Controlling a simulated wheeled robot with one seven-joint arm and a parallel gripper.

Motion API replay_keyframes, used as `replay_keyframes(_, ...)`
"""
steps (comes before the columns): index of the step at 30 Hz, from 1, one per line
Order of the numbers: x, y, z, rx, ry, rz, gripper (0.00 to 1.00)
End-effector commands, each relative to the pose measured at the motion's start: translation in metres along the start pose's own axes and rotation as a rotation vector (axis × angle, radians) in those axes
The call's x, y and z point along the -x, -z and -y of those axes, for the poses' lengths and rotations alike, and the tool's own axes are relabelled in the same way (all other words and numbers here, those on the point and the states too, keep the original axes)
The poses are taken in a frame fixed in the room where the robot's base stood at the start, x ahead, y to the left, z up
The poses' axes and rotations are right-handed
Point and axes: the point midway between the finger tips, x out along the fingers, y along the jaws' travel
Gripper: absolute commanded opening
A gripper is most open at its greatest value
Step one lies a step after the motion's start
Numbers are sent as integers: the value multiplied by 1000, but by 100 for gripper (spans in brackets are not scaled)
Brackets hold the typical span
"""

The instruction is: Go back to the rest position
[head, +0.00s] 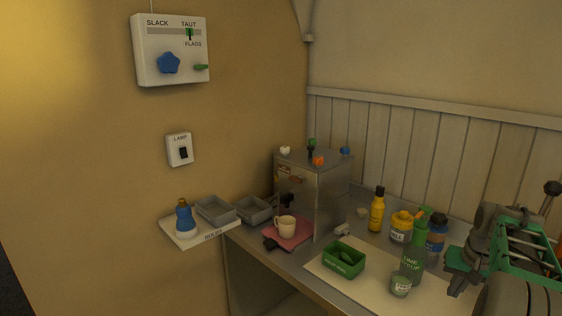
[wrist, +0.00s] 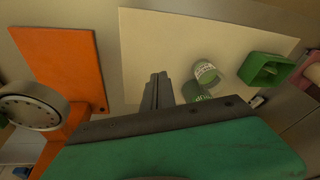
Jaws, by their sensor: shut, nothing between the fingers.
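My gripper (head: 455,284) is at the right side of the head view, above the right part of the pale counter mat (head: 325,271). In the wrist view its two dark fingers (wrist: 157,90) are together with nothing between them. They point down over the mat.
An orange board (wrist: 60,62) lies beside the mat.

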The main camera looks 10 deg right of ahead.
Motion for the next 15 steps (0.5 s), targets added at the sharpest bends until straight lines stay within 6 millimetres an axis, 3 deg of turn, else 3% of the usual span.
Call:
replay_keyframes(4, -26, -85, 29, -15, -21, 87, 0)
replay_keyframes(9, -33, -204, 88, 85, -56, 155, 0)
replay_keyframes(12, -26, -258, 120, 202, -52, 152, 0)
replay_keyframes(15, -8, -279, 158, 347, -13, 81, 0)
